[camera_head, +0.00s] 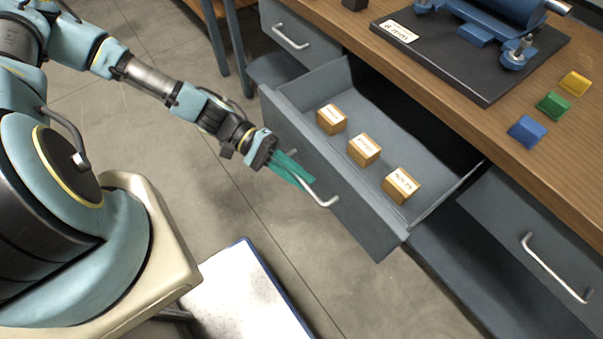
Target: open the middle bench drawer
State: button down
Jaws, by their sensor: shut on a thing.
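The middle bench drawer (372,219) is pulled well out from under the wooden bench top, and its inside shows. Its light metal bar handle (322,199) is on the front panel. My gripper (293,173), with teal fingers, is shut on this handle from the left. The fingers hide part of the bar. Inside the drawer, three small wooden blocks with white labels stand in a row: one at the back left (331,119), one in the middle (364,150) and one at the right (401,186).
A drawer at the left (284,27) and one at the right (533,243) have similar handles. On the bench (400,83) are a blue machine on a dark plate (480,68) and blue (527,132), green (553,106) and yellow (574,83) pieces. A white-topped thing (245,295) lies low in front.

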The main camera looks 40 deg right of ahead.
jog(key=c, duration=1.2)
grip_release()
jog(key=shift+o, duration=0.2)
jog(key=b+v, duration=0.2)
jog(key=v, duration=0.8)
jog(key=shift+w+b, duration=0.35)
jog(key=shift+b, duration=0.05)
jog(key=shift+r, duration=0.1)
